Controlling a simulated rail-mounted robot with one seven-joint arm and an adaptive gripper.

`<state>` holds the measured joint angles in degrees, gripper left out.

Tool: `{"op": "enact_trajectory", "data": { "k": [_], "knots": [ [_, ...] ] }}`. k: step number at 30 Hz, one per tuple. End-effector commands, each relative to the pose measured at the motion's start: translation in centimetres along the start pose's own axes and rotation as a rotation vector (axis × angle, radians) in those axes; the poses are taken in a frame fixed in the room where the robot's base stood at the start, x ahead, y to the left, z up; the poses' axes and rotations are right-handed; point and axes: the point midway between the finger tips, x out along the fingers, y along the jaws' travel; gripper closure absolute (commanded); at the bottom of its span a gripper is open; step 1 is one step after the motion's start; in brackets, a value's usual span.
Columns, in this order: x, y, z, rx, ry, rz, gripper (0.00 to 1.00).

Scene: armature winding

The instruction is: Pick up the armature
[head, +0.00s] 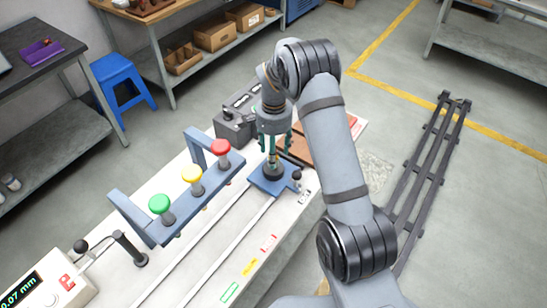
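My gripper (272,147) points straight down over a small blue block (262,187) on the white bench. A slim upright part with a dark round base (272,171) stands on this block, directly under and partly between my fingers. It may be the armature, but it is small and partly hidden by the fingers. I cannot tell whether the fingers touch it or are shut on it.
A dark grey machine (235,127) is just behind. Rails (222,225) run along the bench. A display box (45,290) sits front left.

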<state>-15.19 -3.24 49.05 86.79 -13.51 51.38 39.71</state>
Motion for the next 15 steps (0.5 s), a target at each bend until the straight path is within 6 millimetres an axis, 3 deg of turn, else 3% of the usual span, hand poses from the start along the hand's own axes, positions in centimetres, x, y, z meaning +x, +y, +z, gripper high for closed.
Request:
{"op": "enact_trajectory", "data": {
  "k": [7, 15],
  "knots": [
    [3.2, 0.0, 0.2, 0.001, -0.002, 0.003, 0.47],
    [3.6, -0.1, 0.1, 0.000, 0.000, 0.000, 0.47]
  ]
}}
